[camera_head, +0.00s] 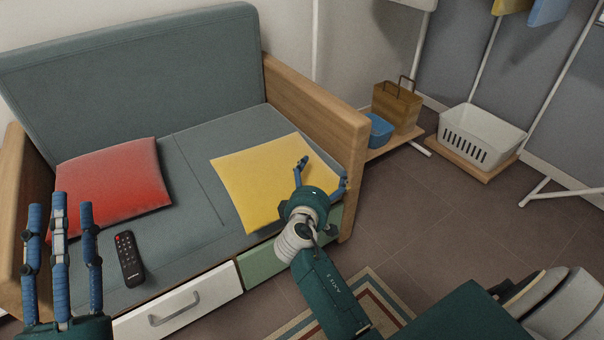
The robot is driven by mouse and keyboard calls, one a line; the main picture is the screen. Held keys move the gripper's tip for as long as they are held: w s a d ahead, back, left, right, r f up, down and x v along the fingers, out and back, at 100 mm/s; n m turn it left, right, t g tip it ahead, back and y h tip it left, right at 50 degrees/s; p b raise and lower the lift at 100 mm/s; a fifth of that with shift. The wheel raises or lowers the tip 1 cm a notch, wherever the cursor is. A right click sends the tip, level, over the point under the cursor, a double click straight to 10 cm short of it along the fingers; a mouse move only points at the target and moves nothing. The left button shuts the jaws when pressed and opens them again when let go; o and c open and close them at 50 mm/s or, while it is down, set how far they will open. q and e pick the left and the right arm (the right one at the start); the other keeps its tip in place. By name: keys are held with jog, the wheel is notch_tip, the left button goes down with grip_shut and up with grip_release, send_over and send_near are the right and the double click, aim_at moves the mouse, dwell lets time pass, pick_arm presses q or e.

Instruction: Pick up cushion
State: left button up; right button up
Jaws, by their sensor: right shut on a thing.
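A yellow cushion (258,180) lies on the right part of the grey sofa seat, by the wooden armrest. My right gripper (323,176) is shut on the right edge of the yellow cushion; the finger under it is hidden. A red cushion (115,185) lies on the left part of the seat, apart from the yellow one. My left gripper (60,210) is open and empty at the lower left, its fingers straight and apart, in front of the red cushion's left edge in the picture.
A black remote (129,258) lies on the sofa seat (190,235) near its front edge. Drawers (180,304) are below the seat.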

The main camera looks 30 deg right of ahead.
pick_arm(q)
jog(key=shift+w, duration=0.1)
pick_arm(e)
jog(key=shift+r, duration=0.2)
jog(key=shift+r, duration=0.15)
notch_tip(320, 180, up, 5)
jog(key=shift+f+p, duration=0.2)
jog(key=shift+p, duration=1.05)
notch_tip(320, 180, up, 4)
jog(key=shift+r+p, duration=0.2)
jog(key=shift+p, duration=0.75)
pick_arm(q)
jog(key=a+f+g+y, duration=0.1)
jog(key=f+g, duration=0.4)
jog(key=f, duration=0.6)
jog(key=s+a+f+g+y, duration=0.1)
jog(key=f+g, duration=0.5)
jog(key=f, duration=0.6)
jog(key=shift+s+a+n+g+y, duration=0.3)
jog(key=shift+a+y, duration=0.35)
jog(key=shift+y, duration=0.35)
pick_arm(e)
jog(key=shift+r, duration=0.2)
